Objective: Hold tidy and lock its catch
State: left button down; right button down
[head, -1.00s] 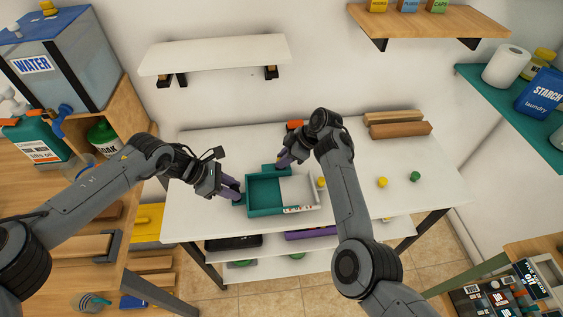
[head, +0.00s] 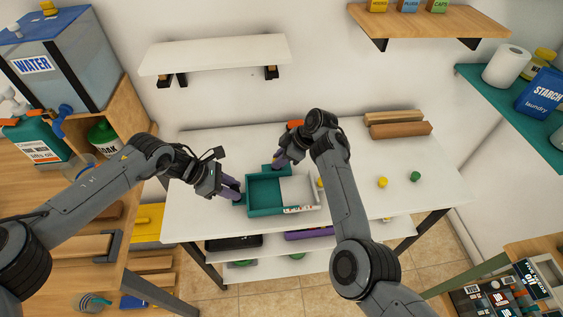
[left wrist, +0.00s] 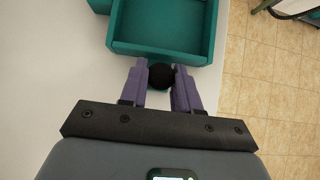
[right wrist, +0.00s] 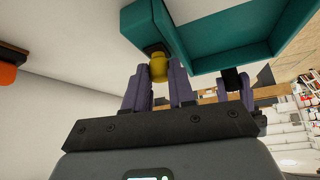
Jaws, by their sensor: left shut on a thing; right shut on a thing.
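The tidy is a teal open tray (head: 265,212) on the white table, with a pale section on its right side. My left gripper (head: 238,192) is at its left end; in the left wrist view its purple fingers close around a round black knob (left wrist: 160,78) on the tidy's wall. My right gripper (head: 278,163) is at the tidy's back left corner. In the right wrist view its fingers hold a yellow knob (right wrist: 158,68), apparently the catch, beside the teal wall (right wrist: 215,55). The head view hides both knobs, so I cannot tell the catch's position.
A yellow piece (head: 382,182) and a green piece (head: 415,176) lie on the table's right. Brown blocks (head: 400,130) lie at the back right, and an orange object (head: 294,125) behind my right gripper. The table's front right is clear.

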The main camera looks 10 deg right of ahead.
jog(key=shift+a, duration=0.35)
jog(key=c, duration=0.9)
grip_release()
jog(key=shift+o, duration=0.2)
jog(key=shift+d, duration=0.1)
jog(key=v, duration=1.2)
